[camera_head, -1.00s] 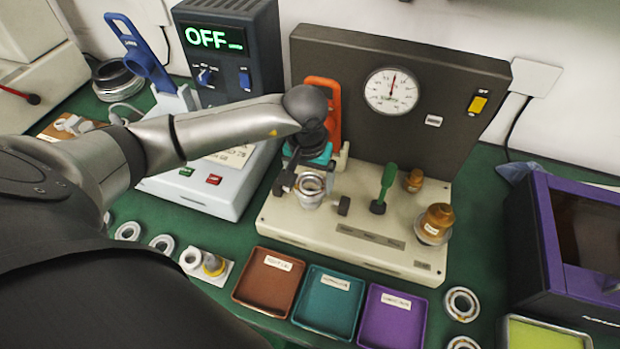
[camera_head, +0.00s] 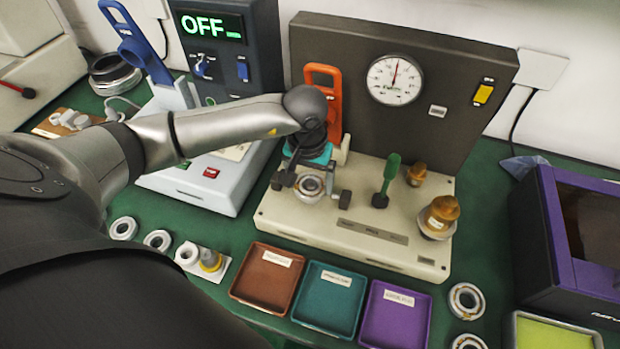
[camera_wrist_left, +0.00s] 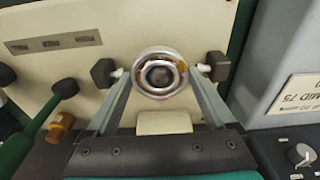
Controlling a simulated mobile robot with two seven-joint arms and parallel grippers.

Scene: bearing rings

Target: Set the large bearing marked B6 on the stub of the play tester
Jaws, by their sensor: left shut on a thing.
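The large bearing (camera_head: 310,186) is a silver ring low over the cream base of the play tester (camera_head: 330,228). It also shows in the left wrist view (camera_wrist_left: 160,73), with a dark round centre. My left gripper (camera_wrist_left: 161,80) is shut on it, with one finger on either side. In the head view my left wrist and the teal part of the hand stand just behind the bearing. The stub is hidden under the ring, so I cannot tell how far the ring sits over it. The B6 mark is not readable. My right gripper is out of view.
The tester's dark back panel (camera_head: 400,130) carries a dial (camera_head: 395,80). A green lever (camera_head: 389,175) and brass knobs stand right of the bearing. Brown, teal and purple trays (camera_head: 394,315) lie in front. Loose rings (camera_head: 466,301) lie on the green table.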

